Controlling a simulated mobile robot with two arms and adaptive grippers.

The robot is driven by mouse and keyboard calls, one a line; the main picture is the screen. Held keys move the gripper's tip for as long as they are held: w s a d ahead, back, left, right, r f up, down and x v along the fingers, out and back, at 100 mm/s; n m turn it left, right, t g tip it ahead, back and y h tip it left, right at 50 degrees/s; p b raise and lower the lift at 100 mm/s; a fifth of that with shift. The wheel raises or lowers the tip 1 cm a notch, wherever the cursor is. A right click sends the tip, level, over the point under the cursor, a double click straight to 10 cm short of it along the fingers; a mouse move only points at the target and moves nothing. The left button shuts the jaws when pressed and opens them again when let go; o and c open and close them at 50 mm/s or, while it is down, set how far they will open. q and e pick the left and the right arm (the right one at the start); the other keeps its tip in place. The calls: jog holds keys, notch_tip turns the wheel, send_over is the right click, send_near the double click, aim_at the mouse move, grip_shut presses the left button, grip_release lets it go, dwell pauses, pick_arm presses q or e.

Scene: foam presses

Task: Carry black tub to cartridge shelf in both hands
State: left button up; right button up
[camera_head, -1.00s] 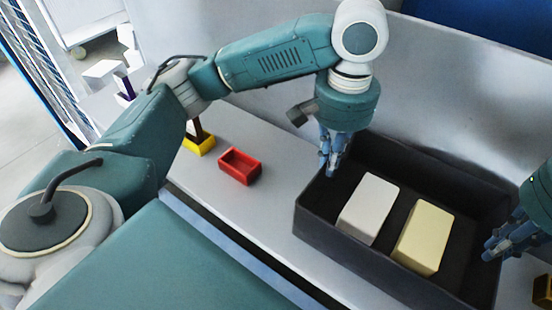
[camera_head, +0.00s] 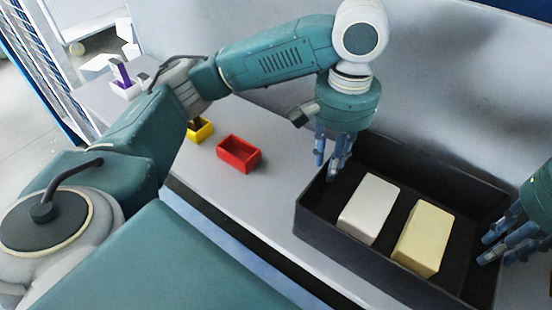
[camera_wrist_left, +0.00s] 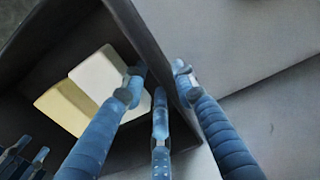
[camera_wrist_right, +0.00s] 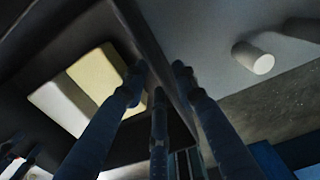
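The black tub (camera_head: 335,245) stands on the grey worktop. A white block (camera_head: 370,210) and a pale yellow block (camera_head: 425,240) lie inside it. My left gripper (camera_head: 329,172) is at the tub's left end, its fingers spread on either side of the wall. The left wrist view shows the tub wall (camera_wrist_left: 150,40) between these fingers, with gaps. My right gripper (camera_head: 488,250) is at the tub's right end, partly cut off by the picture edge. The right wrist view shows its spread fingers astride the opposite wall (camera_wrist_right: 140,35). The cartridge shelf is not identifiable.
A red bin (camera_head: 236,164) and a yellow bin (camera_head: 201,134) stand left of the tub. A white bin with a purple item (camera_head: 121,75) is farther left. A pale cylinder (camera_wrist_right: 253,58) lies outside the tub in the right wrist view. A grey panel rises behind the tub.

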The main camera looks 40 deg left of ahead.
pick_arm(q)
jog(key=shift+r, duration=0.1)
notch_tip(320, 180, up, 12)
pick_arm(e)
notch_tip(320, 180, up, 12)
dwell(0.9)
dwell(0.4)
